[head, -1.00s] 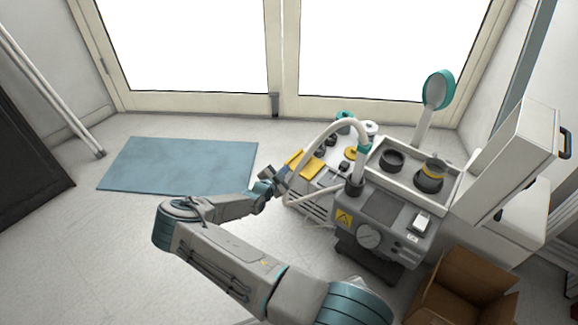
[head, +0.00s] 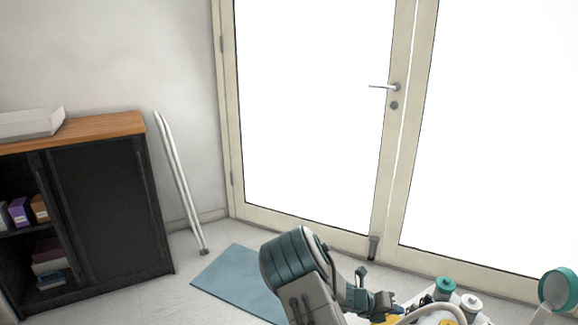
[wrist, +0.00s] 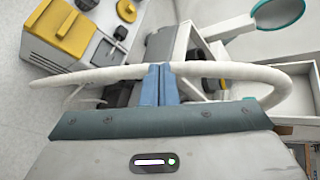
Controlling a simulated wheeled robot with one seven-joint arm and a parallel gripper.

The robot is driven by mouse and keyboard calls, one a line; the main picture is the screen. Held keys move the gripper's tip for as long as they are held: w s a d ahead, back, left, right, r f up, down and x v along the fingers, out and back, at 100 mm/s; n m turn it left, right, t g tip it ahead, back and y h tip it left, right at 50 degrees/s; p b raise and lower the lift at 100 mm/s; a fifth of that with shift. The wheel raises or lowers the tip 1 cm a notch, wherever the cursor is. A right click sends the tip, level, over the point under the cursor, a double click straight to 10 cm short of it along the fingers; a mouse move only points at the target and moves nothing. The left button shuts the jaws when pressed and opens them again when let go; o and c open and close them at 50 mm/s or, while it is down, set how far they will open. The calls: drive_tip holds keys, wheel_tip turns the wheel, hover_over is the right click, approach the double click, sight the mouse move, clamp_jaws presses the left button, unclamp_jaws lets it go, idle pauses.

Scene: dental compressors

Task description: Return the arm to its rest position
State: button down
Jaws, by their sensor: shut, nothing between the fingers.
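My arm (head: 312,277) rises from the bottom of the head view, bent at a teal-banded joint. My gripper (head: 385,305) shows small at the lower right of the head view, near the compressor unit's top. In the wrist view my gripper (wrist: 159,72) has its two blue fingers together, with nothing seen between them. A white hose (wrist: 105,76) arches across the wrist view close to the fingertips; I cannot tell whether they touch. The compressor unit is mostly cut off by the lower edge of the head view.
A blue mat (head: 235,280) covers floor by the doors (head: 315,110). A black cabinet (head: 110,215) stands left.

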drive_tip(key=s+a+r+m+y+p, duration=0.4)
drive_tip(key=s+r+m+p, duration=0.3)
drive_tip(key=r, duration=0.9)
drive_tip(key=s+a+r+m+y+p, duration=0.4)
drive_tip(key=s+a+r+m+p, duration=0.2)
drive_tip(key=s+r+m, duration=0.6)
drive_tip(key=s+a+r+m+y+p, duration=0.4)
drive_tip(key=s+r+m+p, duration=0.5)
drive_tip(key=r+m, duration=0.5)
wheel_tip(320, 180, up, 6)
drive_tip(key=shift+s+a+f, duration=0.1)
drive_tip(key=shift+s+a, duration=0.05)
drive_tip(key=shift+a, duration=0.85)
